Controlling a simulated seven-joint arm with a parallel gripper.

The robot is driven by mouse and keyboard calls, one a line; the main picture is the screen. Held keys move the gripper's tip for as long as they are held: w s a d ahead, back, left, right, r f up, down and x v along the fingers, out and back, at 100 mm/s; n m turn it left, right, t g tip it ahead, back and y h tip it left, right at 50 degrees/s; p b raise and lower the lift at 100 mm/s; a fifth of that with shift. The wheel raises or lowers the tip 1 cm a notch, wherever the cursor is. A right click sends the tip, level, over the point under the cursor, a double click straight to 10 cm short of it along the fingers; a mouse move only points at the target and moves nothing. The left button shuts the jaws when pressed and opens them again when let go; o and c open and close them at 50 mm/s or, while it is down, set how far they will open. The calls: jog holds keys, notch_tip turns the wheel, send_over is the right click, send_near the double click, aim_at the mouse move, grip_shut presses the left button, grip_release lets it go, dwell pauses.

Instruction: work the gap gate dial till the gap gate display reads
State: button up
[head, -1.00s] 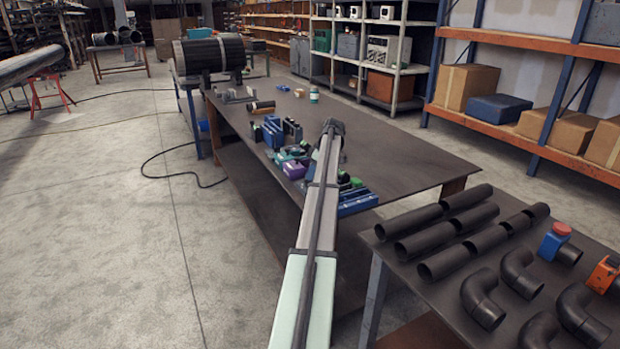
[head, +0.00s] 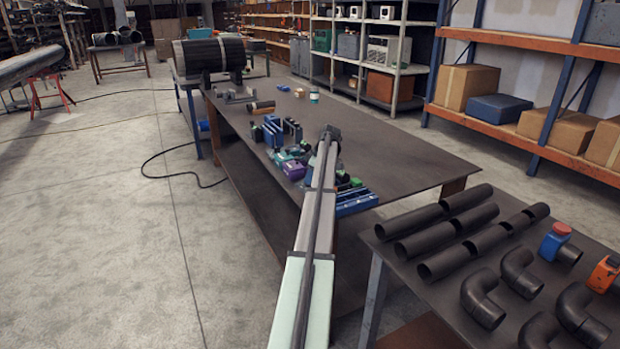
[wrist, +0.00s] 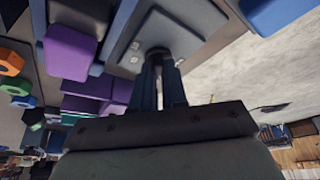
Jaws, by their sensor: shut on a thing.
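In the wrist view, my gripper (wrist: 159,85) is shut on a small dark round knob (wrist: 158,52), which looks like the gap gate dial. The knob stands on a grey plate (wrist: 186,30) with small screws. My fingers hide part of the knob. I see no readable display in either view, and I cannot tell the dial's setting. In the head view, my arm reaches over the dark table (head: 410,155), and its far end hides the gripper and the dial.
Purple blocks (wrist: 70,52) and an orange ring-shaped part (wrist: 11,62) are close by in the wrist view. Blue, purple and green fixtures (head: 288,160) crowd the table left of my arm. A blue fixture (head: 355,202) lies to its right. The table's right side is clear.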

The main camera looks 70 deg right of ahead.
jog(key=shift+a+m, duration=0.1)
jog(key=shift+m, duration=0.3)
grip_shut()
jog(key=m+h, duration=0.1)
jog(key=m, duration=0.1)
jog(key=shift+a+m, duration=0.1)
jog(key=shift+m, duration=0.3)
jog(key=shift+m+g+h, duration=0.3)
jog(key=shift+m+h, duration=0.2)
jog(key=shift+m, duration=0.8)
jog(key=shift+m+g+h, duration=0.3)
jog(key=shift+m+h, duration=0.2)
jog(key=shift+m, duration=0.8)
jog(key=shift+w, duration=0.1)
jog(key=o, duration=0.6)
grip_release()
jog(key=shift+o, duration=0.2)
jog(key=v, duration=1.3)
jog(key=shift+a+r, duration=0.25)
jog(key=shift+r, duration=0.05)
